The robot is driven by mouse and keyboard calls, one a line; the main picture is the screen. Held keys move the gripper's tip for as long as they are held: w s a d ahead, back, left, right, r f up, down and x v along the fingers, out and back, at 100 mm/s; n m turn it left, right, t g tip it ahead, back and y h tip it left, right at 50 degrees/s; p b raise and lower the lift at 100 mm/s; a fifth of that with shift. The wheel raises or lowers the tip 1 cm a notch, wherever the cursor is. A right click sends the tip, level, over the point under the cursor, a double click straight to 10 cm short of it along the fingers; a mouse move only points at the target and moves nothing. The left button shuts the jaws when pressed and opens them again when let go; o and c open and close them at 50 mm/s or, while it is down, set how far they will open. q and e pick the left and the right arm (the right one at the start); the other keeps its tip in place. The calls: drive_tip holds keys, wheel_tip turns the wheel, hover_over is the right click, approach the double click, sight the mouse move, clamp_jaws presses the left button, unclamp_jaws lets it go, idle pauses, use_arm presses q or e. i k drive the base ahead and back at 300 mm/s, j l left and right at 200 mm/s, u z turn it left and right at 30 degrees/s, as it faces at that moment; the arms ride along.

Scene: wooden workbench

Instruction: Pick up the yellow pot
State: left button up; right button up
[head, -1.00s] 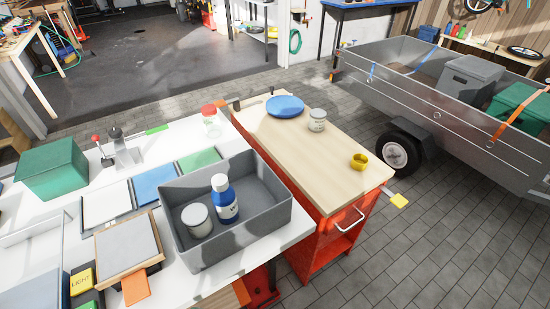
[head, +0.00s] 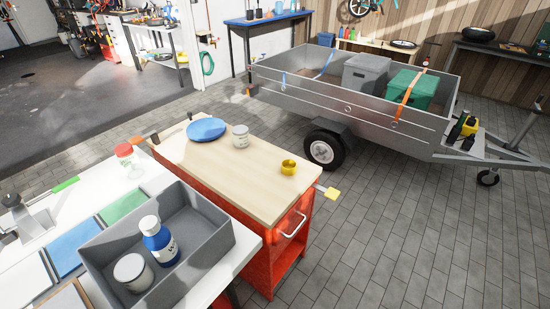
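The small yellow pot (head: 288,167) stands near the right end of the wooden top of the red workbench cart (head: 222,176). It looks like a short round cup with a darker opening. A grey-white tin (head: 241,136) and a blue plate (head: 206,129) are on the same top, to its left and farther back. Neither of my grippers shows in the head view.
A grey bin (head: 213,232) holding a blue-and-white bottle (head: 158,243) and a white-lidded jar (head: 133,271) sits on the white table at lower left. A grey trailer (head: 390,130) stands behind the cart. Paved floor (head: 400,240) to the right is clear.

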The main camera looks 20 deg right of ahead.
sight(289, 167)
drive_tip(key=i+l+u, duration=0.35)
drive_tip(key=l, duration=0.5)
drive_tip(key=i+l+u, duration=0.15)
drive_tip(key=l+u, duration=0.2)
drive_tip(key=l, duration=0.5)
drive_tip(key=l+u, duration=0.4)
drive_tip(key=l, duration=0.5)
drive_tip(key=l+u, duration=0.35)
drive_tip(key=l, duration=0.65)
drive_tip(key=k+l+u, duration=0.2)
drive_tip(key=l+u, duration=0.15)
drive_tip(key=l, duration=0.55)
